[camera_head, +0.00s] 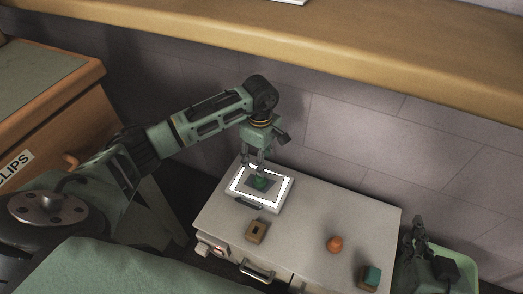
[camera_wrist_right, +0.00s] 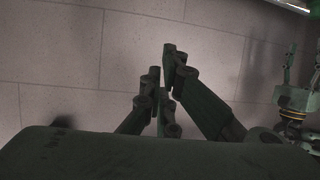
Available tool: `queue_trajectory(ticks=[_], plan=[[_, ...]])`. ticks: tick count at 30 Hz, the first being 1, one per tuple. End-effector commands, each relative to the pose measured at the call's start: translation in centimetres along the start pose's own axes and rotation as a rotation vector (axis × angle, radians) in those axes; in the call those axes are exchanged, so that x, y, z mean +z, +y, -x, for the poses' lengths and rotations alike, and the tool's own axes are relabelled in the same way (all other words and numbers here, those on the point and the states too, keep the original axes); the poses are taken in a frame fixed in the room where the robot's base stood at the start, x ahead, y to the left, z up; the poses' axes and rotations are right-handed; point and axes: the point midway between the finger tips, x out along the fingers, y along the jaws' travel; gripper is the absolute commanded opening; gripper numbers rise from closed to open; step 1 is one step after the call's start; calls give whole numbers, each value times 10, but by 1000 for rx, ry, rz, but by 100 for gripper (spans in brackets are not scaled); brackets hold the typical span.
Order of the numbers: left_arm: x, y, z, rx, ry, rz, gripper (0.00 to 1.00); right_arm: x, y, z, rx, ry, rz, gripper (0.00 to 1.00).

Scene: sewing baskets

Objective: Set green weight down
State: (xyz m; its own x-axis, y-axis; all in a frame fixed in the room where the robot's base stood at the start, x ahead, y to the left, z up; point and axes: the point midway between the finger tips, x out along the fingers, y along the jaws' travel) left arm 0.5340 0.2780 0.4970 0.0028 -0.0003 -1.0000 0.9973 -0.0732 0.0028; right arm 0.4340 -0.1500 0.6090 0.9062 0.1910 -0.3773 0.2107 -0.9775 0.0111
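The green weight (camera_head: 260,183) shows in the head view, over the dark square in the middle of a white-bordered tray (camera_head: 285,196) on the grey cabinet top. My left gripper (camera_head: 256,168) points down right above the weight. Its fingertips are small and dark, so I cannot tell whether they grip the weight, or whether the weight touches the tray. My right gripper (camera_head: 418,221) is far to the right, away from the weight. In the right wrist view its fingers (camera_wrist_right: 163,75) come together with nothing visible between them.
On the cabinet top (camera_head: 310,215) are a tan block (camera_head: 256,231), an orange rounded piece (camera_head: 335,243) and a brown-and-teal block (camera_head: 370,276). A wooden ledge (camera_head: 380,75) runs along the wall above. A wooden unit labelled CLIPS (camera_head: 60,115) stands at left.

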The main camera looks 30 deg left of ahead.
Motion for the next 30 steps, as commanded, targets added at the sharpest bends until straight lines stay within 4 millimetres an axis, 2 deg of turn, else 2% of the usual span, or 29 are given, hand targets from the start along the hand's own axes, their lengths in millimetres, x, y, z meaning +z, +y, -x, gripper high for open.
queue_trajectory(ticks=[6, 12, 30], plan=[[-3, 0, 13, 0, 1, 4, 49, 40, 6, 12, 13, -200, -1, 0], [-4, -1, 18, -1, 1, 5, 49, 60, 8, 20, 18, -293, -2, 0], [-4, -1, 18, -1, 1, 5, 49, 64, 8, 22, 19, -310, -2, 0]])
